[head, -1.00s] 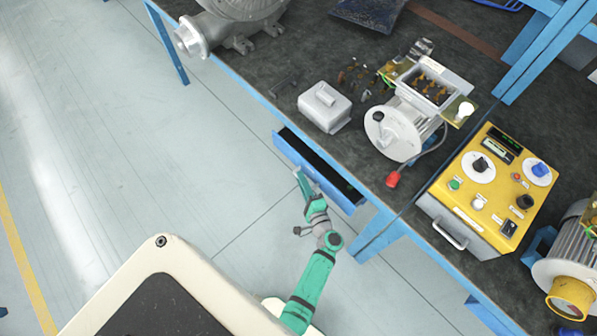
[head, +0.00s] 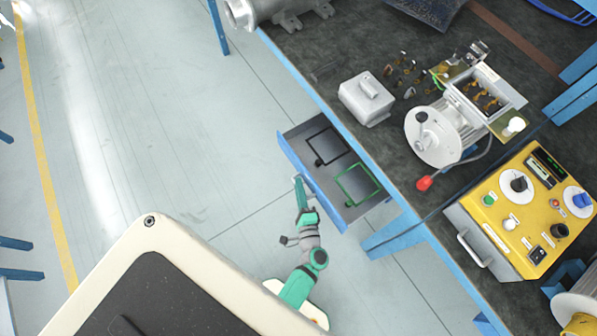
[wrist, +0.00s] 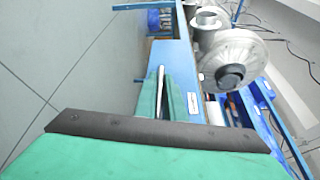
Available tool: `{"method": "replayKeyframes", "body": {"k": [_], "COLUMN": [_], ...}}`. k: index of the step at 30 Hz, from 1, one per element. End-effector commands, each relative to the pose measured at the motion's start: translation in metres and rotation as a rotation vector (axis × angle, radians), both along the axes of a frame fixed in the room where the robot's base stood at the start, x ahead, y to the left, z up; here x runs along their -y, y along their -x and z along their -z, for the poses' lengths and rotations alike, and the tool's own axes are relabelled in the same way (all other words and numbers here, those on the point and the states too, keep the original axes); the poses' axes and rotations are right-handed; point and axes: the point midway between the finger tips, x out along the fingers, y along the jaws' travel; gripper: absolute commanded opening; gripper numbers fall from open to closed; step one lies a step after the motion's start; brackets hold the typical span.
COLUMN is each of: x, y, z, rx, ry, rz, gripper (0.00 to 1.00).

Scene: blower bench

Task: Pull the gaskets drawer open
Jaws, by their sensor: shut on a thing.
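The blue drawer (head: 312,184) under the workbench is pulled well out in the head view. Inside it lie a black square gasket (head: 326,146) and a green square gasket (head: 357,185). My green gripper (head: 299,192) is at the outer side of the drawer front, shut on its handle, which the fingers mostly hide. In the wrist view the blue drawer front (wrist: 181,60) stands beyond my gripper (wrist: 165,98). A small white label shows on a blue face there, too small to read.
The dark bench top (head: 330,65) carries a grey metal box (head: 365,98), a motor with an open terminal box (head: 435,135) and a yellow control panel (head: 525,205). A blue bench leg (head: 392,238) stands right of the drawer.

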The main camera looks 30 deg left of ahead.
Motion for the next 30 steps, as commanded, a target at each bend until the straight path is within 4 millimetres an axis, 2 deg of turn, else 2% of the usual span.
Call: {"method": "replayKeyframes", "body": {"k": [6,7,9,20,23,30], "x": [0.002,0.002,0.002,0.003,0.010,0.040], "y": [-0.001,-0.001,-0.001,0.002,0.009,0.041], "z": [0.000,0.000,0.000,0.000,0.000,-0.003], "rx": [0.000,0.000,0.000,-0.001,-0.001,-0.002], "ry": [0.001,0.001,0.001,0.001,0.001,0.001], "rz": [0.005,0.005,0.004,0.001,0.001,0.002], "gripper": [0.00,0.14,0.28,0.28,0.28,0.28]}}
